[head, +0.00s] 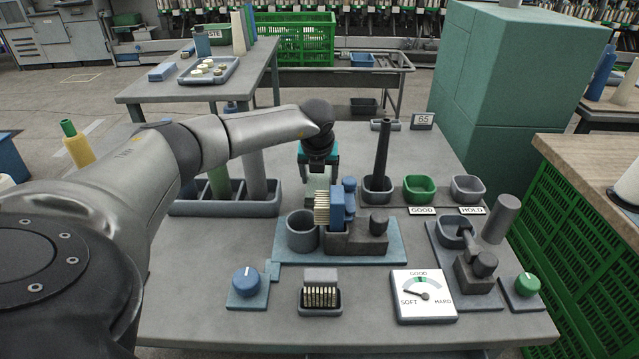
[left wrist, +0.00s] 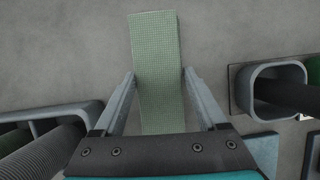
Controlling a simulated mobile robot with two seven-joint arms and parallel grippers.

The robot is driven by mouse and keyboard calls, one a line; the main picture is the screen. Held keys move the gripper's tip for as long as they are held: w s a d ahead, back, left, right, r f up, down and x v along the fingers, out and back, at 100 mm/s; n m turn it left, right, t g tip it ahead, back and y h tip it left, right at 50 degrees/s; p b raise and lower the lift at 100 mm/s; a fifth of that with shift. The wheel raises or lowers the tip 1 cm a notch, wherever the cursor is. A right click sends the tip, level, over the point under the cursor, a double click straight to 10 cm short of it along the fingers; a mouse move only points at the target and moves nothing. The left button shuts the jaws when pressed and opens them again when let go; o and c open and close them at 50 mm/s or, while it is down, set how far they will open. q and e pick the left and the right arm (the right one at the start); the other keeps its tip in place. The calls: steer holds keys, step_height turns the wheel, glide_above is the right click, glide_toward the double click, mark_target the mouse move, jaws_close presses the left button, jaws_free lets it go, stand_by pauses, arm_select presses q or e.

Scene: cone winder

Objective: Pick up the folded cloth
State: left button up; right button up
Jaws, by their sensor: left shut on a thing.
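The folded cloth (left wrist: 155,45) is a pale green, finely checked strip in the left wrist view. It runs from the upper middle down between the fingers of my left gripper (left wrist: 160,75). The fingertips press on both long sides of the cloth. In the head view my left gripper (head: 319,178) points down over the grey table, behind the brush fixture. There the cloth is mostly hidden by the gripper and the fixture. I cannot tell whether the cloth touches the table. My right gripper is not in view.
A divided tray (head: 225,208) with tubes stands left of the gripper. A dark cup with a tall dark spindle (head: 382,150) stands close on the right, with a green bin (head: 419,188) beyond. The blue-based brush fixture (head: 340,250) lies in front.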

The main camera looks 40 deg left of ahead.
arm_select(q)
steer(key=c, duration=0.4)
